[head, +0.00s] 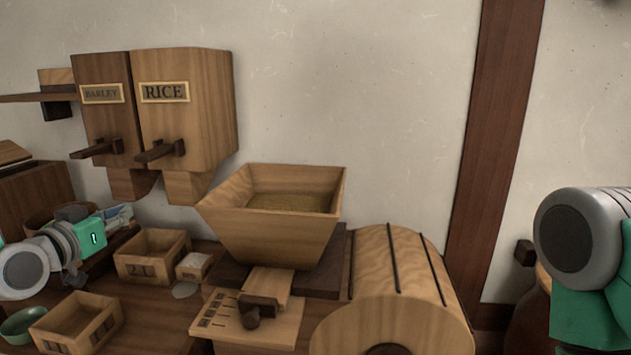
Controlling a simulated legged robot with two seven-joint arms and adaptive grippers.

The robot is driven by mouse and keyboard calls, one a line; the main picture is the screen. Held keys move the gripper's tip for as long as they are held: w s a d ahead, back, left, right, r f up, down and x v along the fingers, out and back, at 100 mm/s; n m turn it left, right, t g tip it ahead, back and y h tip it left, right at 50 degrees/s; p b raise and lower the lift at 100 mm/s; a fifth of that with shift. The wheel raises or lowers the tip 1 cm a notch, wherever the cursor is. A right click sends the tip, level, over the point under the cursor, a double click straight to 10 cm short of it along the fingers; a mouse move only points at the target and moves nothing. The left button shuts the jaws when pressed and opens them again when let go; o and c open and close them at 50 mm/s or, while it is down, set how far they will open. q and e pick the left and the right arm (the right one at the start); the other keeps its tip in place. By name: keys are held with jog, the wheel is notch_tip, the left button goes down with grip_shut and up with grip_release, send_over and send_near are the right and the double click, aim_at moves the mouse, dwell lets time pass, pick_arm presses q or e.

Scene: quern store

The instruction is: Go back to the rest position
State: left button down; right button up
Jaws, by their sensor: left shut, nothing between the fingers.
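My left gripper (122,213) is at the left of the head view, above the wooden bench. It is shut and empty, beside a square wooden box (132,268) and apart from the large hopper (268,233). Part of my right arm shows at the right edge. My right gripper is out of the picture.
Dispensers labelled BARLEY (103,115) and RICE (190,115) hang on the wall. A wooden drum (395,300) stands right of the hopper, which holds brownish grain. Another open box (72,330) and a green bowl (20,325) are at front left. A dark post (497,130) stands right.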

pick_arm(q)
jog(key=s+d+f+g, duration=0.3)
jog(key=s+f, duration=0.2)
jog(key=f, duration=0.4)
jog(key=s+d+f+g, duration=0.3)
jog(key=s+f, duration=0.2)
jog(key=f, duration=0.5)
jog(key=s+d+f+g, duration=0.3)
jog(key=s+f, duration=0.2)
jog(key=f, duration=0.4)
jog(key=s+d+f+g+y, duration=0.1)
jog(key=s+f+g, duration=0.2)
jog(key=s, duration=0.8)
jog(key=s+d+f+g, duration=0.2)
jog(key=s+f+g, duration=0.2)
jog(key=s+f, duration=0.4)
jog(key=s, duration=0.4)
jog(key=shift+f+g+y, duration=0.15)
jog(key=shift+g+y, duration=0.15)
jog(key=shift+y, duration=0.1)
jog(key=shift+w+d, duration=0.1)
